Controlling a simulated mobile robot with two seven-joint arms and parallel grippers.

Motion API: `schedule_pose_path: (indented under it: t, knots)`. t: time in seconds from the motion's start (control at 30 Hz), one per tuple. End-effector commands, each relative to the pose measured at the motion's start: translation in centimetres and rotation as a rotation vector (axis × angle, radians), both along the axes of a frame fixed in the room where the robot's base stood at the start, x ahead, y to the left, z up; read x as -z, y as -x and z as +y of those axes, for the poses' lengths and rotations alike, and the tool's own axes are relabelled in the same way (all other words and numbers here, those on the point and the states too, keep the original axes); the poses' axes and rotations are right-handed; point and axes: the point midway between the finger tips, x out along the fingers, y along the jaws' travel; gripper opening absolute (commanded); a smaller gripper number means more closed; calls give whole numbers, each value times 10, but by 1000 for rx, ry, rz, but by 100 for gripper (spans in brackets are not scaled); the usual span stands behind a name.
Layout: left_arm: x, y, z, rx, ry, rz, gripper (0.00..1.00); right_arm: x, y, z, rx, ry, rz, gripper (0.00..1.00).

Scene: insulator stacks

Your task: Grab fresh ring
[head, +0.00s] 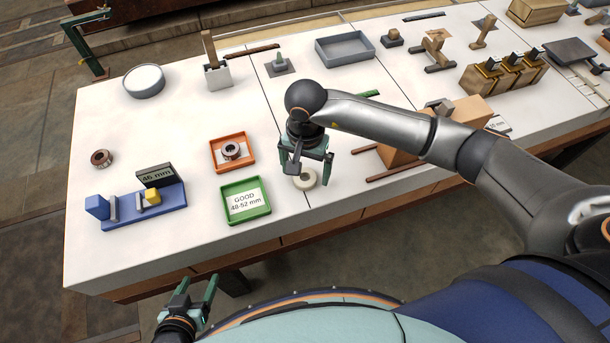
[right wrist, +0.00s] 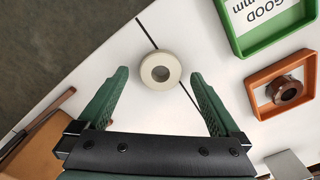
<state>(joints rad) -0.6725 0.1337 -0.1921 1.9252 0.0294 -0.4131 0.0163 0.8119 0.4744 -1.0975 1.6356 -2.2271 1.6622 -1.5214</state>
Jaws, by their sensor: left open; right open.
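A cream ring (head: 307,184) lies flat on the white tabletop, right of the green tray. It also shows whole in the right wrist view (right wrist: 148,75). My right gripper (head: 306,168) is open and points down over this ring. In the right wrist view its fingertips (right wrist: 160,75) are on either side of the ring, with gaps, and nothing is held. A brown ring (head: 102,158) lies at the table's left. Another brown ring (head: 231,151) sits in the orange tray. My left gripper (head: 198,284) is open and empty, off the table's front edge.
The green tray (head: 225,217) is labelled GOOD 48-52 mm. The orange tray (head: 214,143) stands behind it. A blue gauge (head: 160,215) with a 46 mm display is at the left. Wooden blocks and brown rods (head: 395,169) lie right of my right gripper.

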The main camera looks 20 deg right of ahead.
Motion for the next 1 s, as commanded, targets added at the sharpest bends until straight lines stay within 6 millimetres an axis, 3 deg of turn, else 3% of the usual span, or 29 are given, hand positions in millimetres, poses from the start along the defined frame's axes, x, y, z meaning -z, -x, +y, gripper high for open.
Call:
schedule_pose_path:
  t: [0.3, 1.0]
  knots:
    - [1, 0, 0, -1, -1, 0, 69, 7, 0, 0, 0, -1, -1, 100]
    - [0, 0, 0, -1, 1, -1, 69, 7, 0, 0, 0, -1, -1, 21]
